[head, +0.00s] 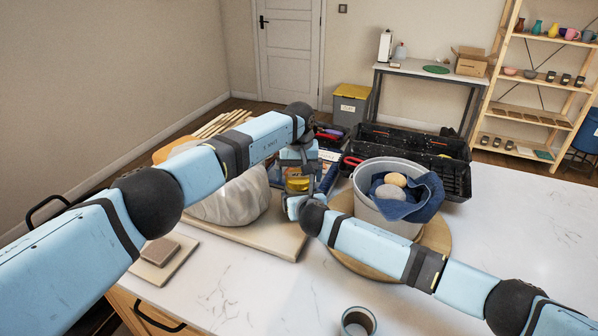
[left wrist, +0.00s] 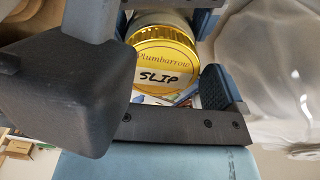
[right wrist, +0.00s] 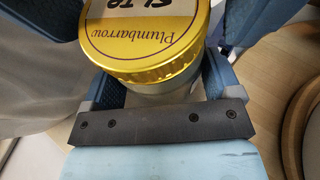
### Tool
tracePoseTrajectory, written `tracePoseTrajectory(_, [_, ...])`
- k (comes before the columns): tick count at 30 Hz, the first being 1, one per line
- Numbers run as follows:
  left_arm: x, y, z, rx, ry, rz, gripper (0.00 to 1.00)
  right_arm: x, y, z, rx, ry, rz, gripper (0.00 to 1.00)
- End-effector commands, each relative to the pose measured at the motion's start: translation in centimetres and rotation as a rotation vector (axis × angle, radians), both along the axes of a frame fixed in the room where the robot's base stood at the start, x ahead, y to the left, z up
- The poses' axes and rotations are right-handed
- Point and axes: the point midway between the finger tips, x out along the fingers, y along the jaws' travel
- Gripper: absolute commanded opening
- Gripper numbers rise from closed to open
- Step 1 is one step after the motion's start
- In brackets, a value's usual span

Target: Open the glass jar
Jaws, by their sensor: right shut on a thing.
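A glass jar (head: 297,185) with a gold screw lid (left wrist: 162,62) is held over the table in the head view, between my two grippers. The lid is on the jar and its label reads "Plumbarrow" and "SLIP"; the lid also shows in the right wrist view (right wrist: 148,40). My right gripper (right wrist: 160,85) is shut on the jar's body just below the lid. My left gripper (head: 298,168) is at the lid from above.
A grey bucket (head: 367,207) with a blue cloth and round lumps stands on a round wooden board (head: 437,238), right of the grippers. A plastic-wrapped clay lump (head: 232,205) is on the left. A black crate (head: 458,176) stands behind. A cup (head: 357,322) is in front.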

Motion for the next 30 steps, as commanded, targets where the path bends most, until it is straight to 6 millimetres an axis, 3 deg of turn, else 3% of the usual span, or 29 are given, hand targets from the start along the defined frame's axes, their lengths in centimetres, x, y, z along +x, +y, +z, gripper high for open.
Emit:
tracePoseTrajectory(1, [0.00,-0.01,0.01,0.000,0.000,0.000,0.87,-0.05,0.00,-0.13,0.000,0.002,0.000,0.18])
tracePoseTrajectory(6, [0.00,0.00,0.02,0.000,0.000,0.000,0.49,-0.05,0.00,-0.13,0.000,0.002,0.000,0.18])
tracePoseTrajectory(14, [0.02,0.03,0.06,0.001,-0.001,0.062,0.48,-0.05,-0.01,-0.14,0.000,0.002,0.000,0.18])
tracePoseTrajectory(30, [-0.02,0.01,0.11,0.000,0.000,1.085,0.48,-0.04,-0.04,-0.16,0.000,0.003,-0.001,0.18])
